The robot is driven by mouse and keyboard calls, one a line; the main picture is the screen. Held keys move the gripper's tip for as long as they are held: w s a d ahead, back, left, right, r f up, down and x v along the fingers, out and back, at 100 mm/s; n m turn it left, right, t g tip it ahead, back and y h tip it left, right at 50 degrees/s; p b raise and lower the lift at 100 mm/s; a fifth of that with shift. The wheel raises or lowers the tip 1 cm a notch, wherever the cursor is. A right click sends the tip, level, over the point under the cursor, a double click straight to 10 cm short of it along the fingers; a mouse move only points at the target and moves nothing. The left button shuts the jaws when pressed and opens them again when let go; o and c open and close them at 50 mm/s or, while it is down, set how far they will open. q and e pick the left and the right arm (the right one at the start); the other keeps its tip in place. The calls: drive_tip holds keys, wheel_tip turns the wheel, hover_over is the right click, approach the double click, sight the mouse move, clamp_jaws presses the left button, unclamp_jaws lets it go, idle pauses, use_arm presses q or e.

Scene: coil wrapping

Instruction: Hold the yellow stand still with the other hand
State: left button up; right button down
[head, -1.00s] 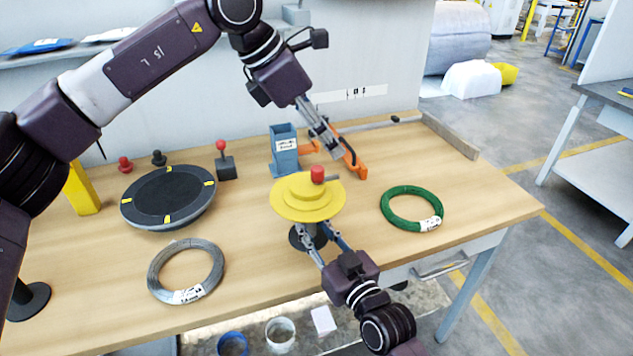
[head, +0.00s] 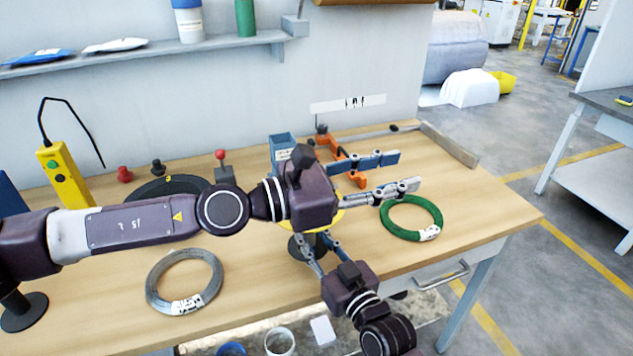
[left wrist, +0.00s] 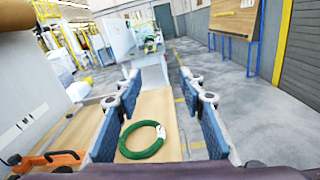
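The yellow stand (head: 336,221) is mostly hidden behind my left gripper in the head view. A strip of its yellow disc and its dark foot (head: 296,246) show. My right gripper (head: 316,240) comes from the front with a finger on each side of the stand's post, under the disc. It looks shut on the post, though its tips are partly covered. My left gripper (head: 408,170) is open and empty, pointing right above the table, with its fingers near the green coil (head: 384,212). The green coil also shows between and beyond the fingers in the left wrist view (left wrist: 122,141).
A grey wire coil (head: 153,283) lies at the table's front left. A dark round turntable (head: 150,190), a red-knobbed lever (head: 221,172) and a yellow control box (head: 62,178) stand behind. A blue-grey holder (head: 281,146) and orange tool (head: 350,178) are at the back.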

use_arm(q)
drive_tip(key=a+f+n+t+y, duration=0.4)
drive_tip(key=a+n+t+y, duration=0.15)
drive_tip(key=a, duration=0.25)
drive_tip(key=a+f+n+t+y, duration=0.4)
drive_tip(key=a+f+n+t, duration=0.15)
drive_tip(key=a, duration=0.35)
drive_tip(key=shift+g+h, duration=0.25)
drive_tip(key=shift+g, duration=0.05)
drive_tip(key=x, duration=1.1)
drive_tip(key=shift+d+r, duration=0.25)
drive_tip(key=shift+r, duration=0.05)
drive_tip(key=shift+c, duration=0.6)
clamp_jaws()
